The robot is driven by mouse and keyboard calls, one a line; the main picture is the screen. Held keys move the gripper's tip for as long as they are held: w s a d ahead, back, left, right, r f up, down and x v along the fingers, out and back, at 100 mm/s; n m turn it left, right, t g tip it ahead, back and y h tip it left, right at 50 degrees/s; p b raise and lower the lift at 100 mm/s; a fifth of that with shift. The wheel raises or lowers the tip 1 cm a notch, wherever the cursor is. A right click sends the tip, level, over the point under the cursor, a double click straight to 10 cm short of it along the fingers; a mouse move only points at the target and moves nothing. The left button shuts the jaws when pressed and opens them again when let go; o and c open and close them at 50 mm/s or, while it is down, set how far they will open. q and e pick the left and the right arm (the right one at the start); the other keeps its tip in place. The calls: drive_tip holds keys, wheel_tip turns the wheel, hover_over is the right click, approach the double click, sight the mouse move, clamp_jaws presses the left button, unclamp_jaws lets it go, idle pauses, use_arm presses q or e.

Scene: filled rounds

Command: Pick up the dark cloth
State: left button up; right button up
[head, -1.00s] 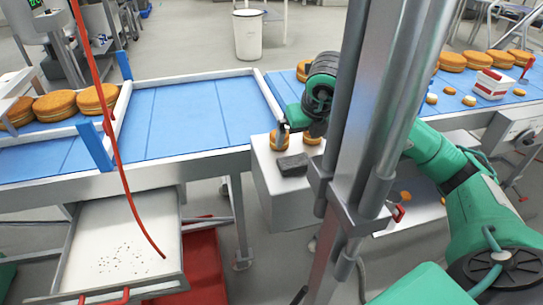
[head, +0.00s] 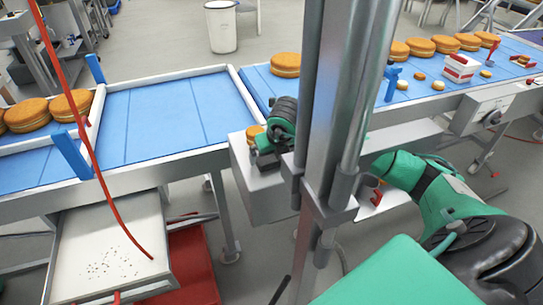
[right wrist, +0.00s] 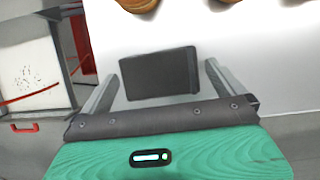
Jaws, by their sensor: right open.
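The dark cloth (right wrist: 160,74) shows in the right wrist view as a flat, dark grey folded rectangle on a pale metal surface (right wrist: 270,70). My right gripper (right wrist: 161,80) is open, with one finger on each side of the cloth in the picture. It is empty, and I cannot tell how far its fingertips are above the surface. In the head view my right gripper (head: 266,155) is over the metal box top beside the conveyor, and it hides most or all of the cloth there. My left gripper is not in view.
Orange-brown rounds (right wrist: 137,4) sit just beyond the cloth. The blue conveyor (head: 175,115) runs behind the metal box (head: 268,205). A speckled white tray (head: 112,245) and a red bin (head: 195,270) are at lower left. A grey column blocks the middle of the head view.

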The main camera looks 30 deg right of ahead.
sight(272, 157)
drive_tip(key=shift+f, duration=0.1)
drive_tip(key=c, duration=0.8)
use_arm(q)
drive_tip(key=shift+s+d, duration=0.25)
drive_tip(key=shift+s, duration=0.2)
use_arm(e)
drive_tip(key=shift+r, duration=0.5)
use_arm(q)
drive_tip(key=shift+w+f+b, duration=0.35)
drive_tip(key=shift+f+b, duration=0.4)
drive_tip(key=shift+b, duration=0.1)
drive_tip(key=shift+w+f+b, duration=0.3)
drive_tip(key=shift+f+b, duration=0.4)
drive_tip(key=shift+b, duration=0.1)
use_arm(e)
wheel_tip(272, 157, up, 19)
